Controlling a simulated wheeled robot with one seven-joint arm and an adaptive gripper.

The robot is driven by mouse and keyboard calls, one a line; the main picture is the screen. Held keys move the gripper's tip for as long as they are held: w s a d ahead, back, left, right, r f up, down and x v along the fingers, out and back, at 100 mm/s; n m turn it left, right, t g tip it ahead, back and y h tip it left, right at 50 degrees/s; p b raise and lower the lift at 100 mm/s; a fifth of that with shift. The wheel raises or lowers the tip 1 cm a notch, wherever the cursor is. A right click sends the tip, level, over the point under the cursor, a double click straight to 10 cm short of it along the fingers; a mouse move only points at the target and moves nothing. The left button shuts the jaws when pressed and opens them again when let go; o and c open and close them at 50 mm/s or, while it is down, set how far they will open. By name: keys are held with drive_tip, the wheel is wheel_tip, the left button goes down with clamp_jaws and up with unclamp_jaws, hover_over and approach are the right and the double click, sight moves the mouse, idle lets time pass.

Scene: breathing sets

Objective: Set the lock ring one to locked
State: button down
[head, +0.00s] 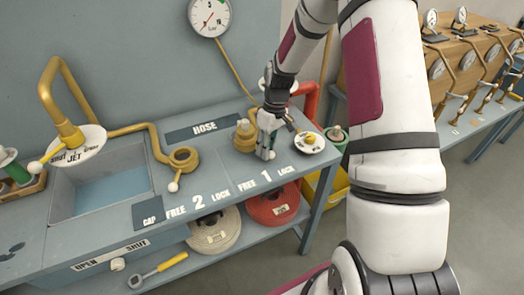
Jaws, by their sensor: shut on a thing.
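Lock ring one (244,138) is a brass ring on the blue-grey bench, just behind the label FREE 1 LOCK (266,180). My gripper (265,154) points down at the ring's right side and is shut on a part of it, seemingly its lever. The fingers hide that part, so I cannot read its exact angle against FREE and LOCK. Lock ring two (184,158) stands to the left, with its white-knobbed lever (173,186) pointing toward the front edge near FREE.
A white dial with a brass hub (309,142) sits close right of my gripper. A brass pipe (131,129) and a sink basin (100,190) are to the left. Red (273,207) and pale (214,231) hose coils lie on the lower shelf.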

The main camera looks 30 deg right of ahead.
drive_tip(key=shift+w+d+n, duration=0.15)
drive_tip(key=shift+d+n, duration=0.3)
drive_tip(key=shift+n, duration=0.15)
drive_tip(key=c, duration=1.3)
unclamp_jaws()
drive_tip(key=shift+c, duration=0.2)
wheel_tip(320, 180, up, 12)
drive_tip(key=w+d, duration=0.1)
drive_tip(key=d, duration=0.1)
drive_tip(key=shift+f, duration=0.15)
